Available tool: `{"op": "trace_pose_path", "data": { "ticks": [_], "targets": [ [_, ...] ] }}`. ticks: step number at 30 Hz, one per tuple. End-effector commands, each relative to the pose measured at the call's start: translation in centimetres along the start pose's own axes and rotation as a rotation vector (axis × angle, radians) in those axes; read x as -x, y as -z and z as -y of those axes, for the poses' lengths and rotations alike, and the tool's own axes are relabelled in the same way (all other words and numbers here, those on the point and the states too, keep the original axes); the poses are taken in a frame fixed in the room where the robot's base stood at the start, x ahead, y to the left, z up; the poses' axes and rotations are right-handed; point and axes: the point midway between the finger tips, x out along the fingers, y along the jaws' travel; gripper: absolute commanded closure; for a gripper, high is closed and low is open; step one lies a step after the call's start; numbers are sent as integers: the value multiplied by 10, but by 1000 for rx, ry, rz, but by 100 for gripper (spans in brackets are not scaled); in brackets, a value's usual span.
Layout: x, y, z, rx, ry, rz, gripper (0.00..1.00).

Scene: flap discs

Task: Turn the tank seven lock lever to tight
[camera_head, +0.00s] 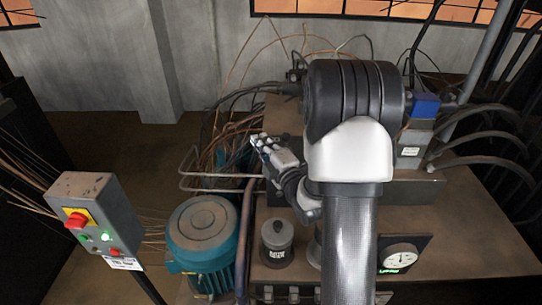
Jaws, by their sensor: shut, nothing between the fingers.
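My gripper (261,141) is at the end of my folded arm, left of the arm's large white and black links. It points up and left above the machine, near the bent metal rails, and appears shut and empty. It looks apart from everything, though its depth is hard to judge. I cannot make out a lock lever or a mark reading tank seven. My arm hides the middle of the machine.
A teal motor (203,240) stands at the lower left. Further left is a grey control box (97,212) with a red knob. A round gauge (400,257) sits right of my arm. A blue-topped unit (424,107) and thick hoses stand behind. Loose cables crowd the back.

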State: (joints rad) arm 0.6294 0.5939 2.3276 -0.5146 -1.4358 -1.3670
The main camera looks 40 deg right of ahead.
Motion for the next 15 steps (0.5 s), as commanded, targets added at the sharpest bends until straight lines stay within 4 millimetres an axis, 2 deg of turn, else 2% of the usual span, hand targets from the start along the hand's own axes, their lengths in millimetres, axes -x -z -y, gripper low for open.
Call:
{"op": "trace_pose_path", "data": {
  "ticks": [1,6,15],
  "targets": [
    [5,-12,1,1,1,7,100],
    [13,-31,1,0,1,4,100],
    [16,-38,1,1,1,1,100]
  ]
}}
